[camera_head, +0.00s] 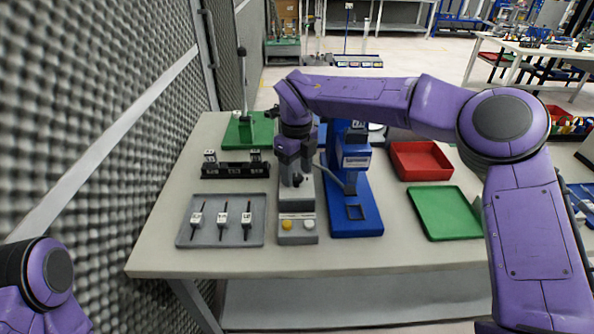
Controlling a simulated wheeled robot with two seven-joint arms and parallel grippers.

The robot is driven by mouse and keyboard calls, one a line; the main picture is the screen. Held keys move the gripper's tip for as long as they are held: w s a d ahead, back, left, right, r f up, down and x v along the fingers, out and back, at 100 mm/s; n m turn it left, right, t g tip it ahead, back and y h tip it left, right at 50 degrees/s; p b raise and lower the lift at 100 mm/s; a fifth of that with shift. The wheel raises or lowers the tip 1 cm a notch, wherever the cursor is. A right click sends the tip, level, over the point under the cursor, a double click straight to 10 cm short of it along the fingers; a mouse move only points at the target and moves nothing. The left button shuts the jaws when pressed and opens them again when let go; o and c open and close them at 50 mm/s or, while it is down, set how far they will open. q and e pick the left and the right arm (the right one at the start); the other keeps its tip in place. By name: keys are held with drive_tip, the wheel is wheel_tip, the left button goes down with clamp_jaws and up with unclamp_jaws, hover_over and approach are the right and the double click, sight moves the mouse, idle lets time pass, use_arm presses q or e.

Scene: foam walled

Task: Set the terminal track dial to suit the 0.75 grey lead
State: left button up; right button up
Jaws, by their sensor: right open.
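My right gripper (297,178) points down over the upper part of a grey control box (297,222), with its jaws open. A small dark part shows at the fingertips; I cannot tell whether it is the dial or a finger, or whether they touch. The box has a yellow and a white button at its front. The blue press (354,205) stands just right of it. Three dark leads with white tags, including a middle one (223,218), lie in a grey tray (185,236). The tags are too small to read. My left gripper is out of view.
A black rack (236,171) with white tags and a green stand with an upright lever (244,130) are behind the grey tray. A red tray (420,161) and a green tray (444,213) lie to the right. A foam wall (90,120) borders the left. The table's front strip is clear.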

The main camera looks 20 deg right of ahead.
sight(297, 177)
wheel_tip(297, 177, up, 10)
drive_tip(key=shift+f, duration=0.1)
idle(0.4)
